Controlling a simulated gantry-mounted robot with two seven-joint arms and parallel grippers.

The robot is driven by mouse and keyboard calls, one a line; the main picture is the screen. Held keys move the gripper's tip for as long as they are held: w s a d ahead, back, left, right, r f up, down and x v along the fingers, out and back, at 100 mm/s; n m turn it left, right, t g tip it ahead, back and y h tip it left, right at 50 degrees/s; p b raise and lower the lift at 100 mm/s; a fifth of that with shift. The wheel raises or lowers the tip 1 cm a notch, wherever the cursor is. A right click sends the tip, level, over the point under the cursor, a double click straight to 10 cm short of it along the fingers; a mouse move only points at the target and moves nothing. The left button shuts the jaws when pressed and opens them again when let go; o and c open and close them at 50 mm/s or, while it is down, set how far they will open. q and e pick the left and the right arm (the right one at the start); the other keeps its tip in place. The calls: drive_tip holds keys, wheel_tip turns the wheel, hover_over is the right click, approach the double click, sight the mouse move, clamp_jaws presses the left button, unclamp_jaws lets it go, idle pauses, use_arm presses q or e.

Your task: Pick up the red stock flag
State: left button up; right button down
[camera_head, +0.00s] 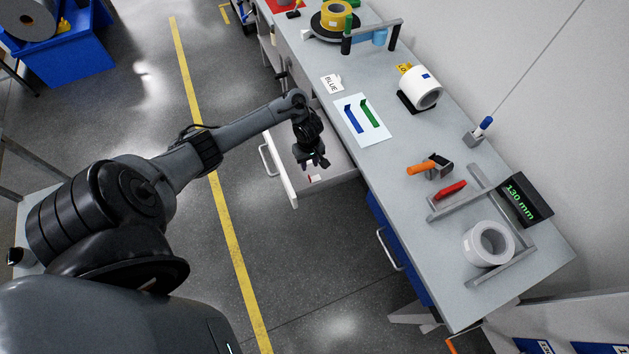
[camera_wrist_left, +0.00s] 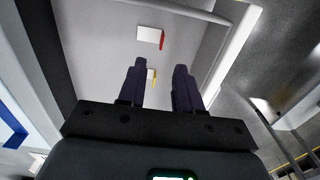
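The red stock flag (camera_wrist_left: 152,36), a small white piece with a red edge, lies inside the open drawer in the left wrist view, beyond my fingertips. A small red and white piece (camera_head: 314,178) shows in the drawer in the head view, just below the gripper. My left gripper (camera_head: 311,163) hangs over the drawer. In its wrist view the two dark fingers (camera_wrist_left: 158,66) are apart, with no flag held. A second small piece with a yellow edge (camera_wrist_left: 151,74) shows between the fingers, partly hidden by one. My right gripper is not in view.
The open drawer's front panel (camera_head: 283,180) and side walls surround the gripper. The bench (camera_head: 395,177) above it holds a card with blue and green strips (camera_head: 362,118), a white roll (camera_head: 420,87), an orange-handled tool (camera_head: 430,167) and a red tool (camera_head: 450,190).

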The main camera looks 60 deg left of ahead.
use_arm(q)
drive_tip(key=b, duration=0.2)
hover_over(309, 177)
drive_tip(key=f, duration=0.4)
drive_tip(key=shift+w+a+f, duration=0.1)
drive_tip(key=shift+w+f, duration=0.1)
drive_tip(key=shift+w, duration=0.05)
drive_tip(key=shift+s+f+b, duration=0.15)
drive_tip(key=shift+f+b, duration=1.15)
drive_tip(key=shift+f, duration=1.35)
drive_tip(key=shift+r, duration=0.1)
clamp_jaws()
